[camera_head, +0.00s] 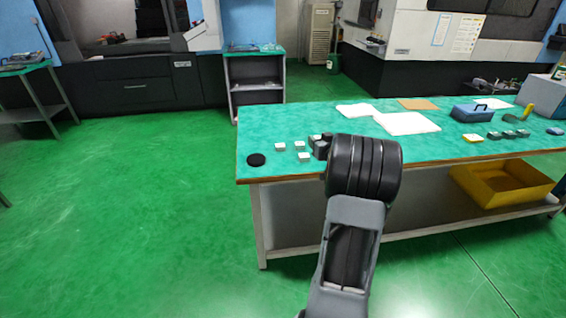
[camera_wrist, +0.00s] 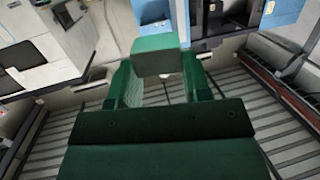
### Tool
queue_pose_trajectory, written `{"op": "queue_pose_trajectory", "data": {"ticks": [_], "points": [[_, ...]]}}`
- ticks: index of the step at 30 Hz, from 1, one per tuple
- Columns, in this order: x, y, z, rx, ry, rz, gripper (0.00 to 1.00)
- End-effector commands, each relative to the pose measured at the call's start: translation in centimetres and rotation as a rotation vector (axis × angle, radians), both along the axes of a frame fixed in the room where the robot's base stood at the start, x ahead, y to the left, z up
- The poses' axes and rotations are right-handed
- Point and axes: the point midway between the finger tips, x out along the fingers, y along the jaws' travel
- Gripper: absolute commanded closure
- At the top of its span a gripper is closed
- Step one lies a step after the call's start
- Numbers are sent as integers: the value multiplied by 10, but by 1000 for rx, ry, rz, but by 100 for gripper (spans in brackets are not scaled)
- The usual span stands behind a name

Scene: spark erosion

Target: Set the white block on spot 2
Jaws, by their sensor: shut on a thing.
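My gripper (camera_wrist: 158,80) is shut on a small block (camera_wrist: 158,60) in the wrist view. The block sits between the two fingertips and looks green on top and grey-green on its near face, so I cannot tell from its colour whether it is the white block. In the head view my gripper (camera_head: 320,148) is a dark shape over the left part of the green-topped table (camera_head: 350,135), partly hidden by my wrist. Small pale blocks (camera_head: 304,157) sit just left of it on the table, several in a loose group. No spot numbers are readable.
A black disc (camera_head: 256,160) lies near the table's left front corner. White sheets (camera_head: 407,123) lie behind my wrist. A yellow bin (camera_head: 503,184) is on the lower shelf.

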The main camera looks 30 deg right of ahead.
Motion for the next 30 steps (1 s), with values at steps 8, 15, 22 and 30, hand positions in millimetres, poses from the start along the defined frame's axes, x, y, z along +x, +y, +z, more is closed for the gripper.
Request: {"op": "queue_pose_trajectory", "data": {"ticks": [8, 15, 22, 30], "points": [[55, 28, -29, 1, 1, 8, 85], [95, 47, -64, 1, 2, 4, 85], [112, 55, -84, -1, -1, 2, 85], [120, 59, -94, -1, -1, 3, 85]]}}
